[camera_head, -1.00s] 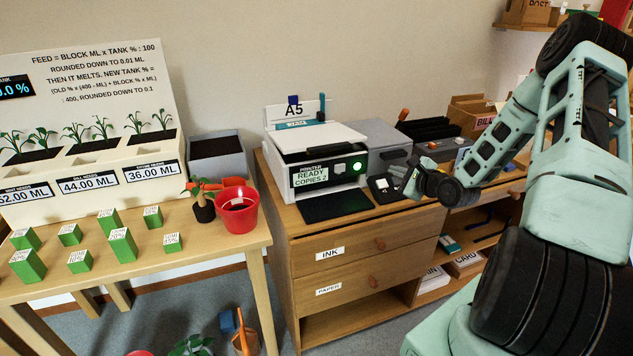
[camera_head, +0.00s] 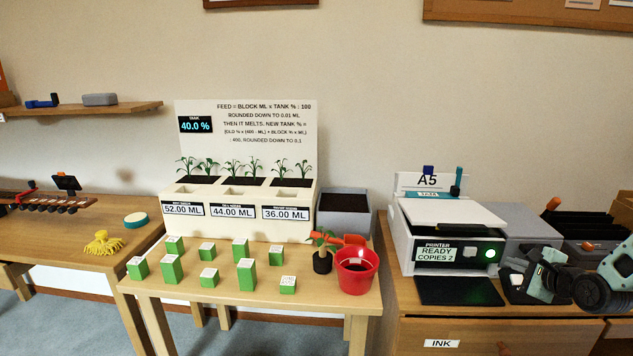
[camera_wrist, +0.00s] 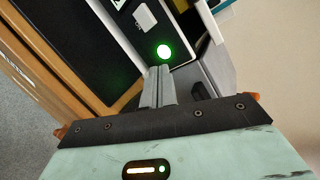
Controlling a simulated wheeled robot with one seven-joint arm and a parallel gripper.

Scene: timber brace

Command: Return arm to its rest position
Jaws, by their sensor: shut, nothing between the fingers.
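My gripper (camera_head: 528,284) is at the right of the head view, low in front of the grey box beside the printer. Only the gripper and a rounded wrist part show there; the rest of my arm is out of frame. In the wrist view my two grey fingers (camera_wrist: 158,84) lie together with nothing between them. They point toward the printer's lit green button (camera_wrist: 164,51), apart from it as far as I can tell.
The printer (camera_head: 450,220) stands on a wooden cabinet (camera_head: 440,320), with a grey box (camera_head: 520,232) at its right. A plant table (camera_head: 230,300) holds several green blocks and a red pot (camera_head: 356,274). Another table with a yellow object (camera_head: 103,244) is at left.

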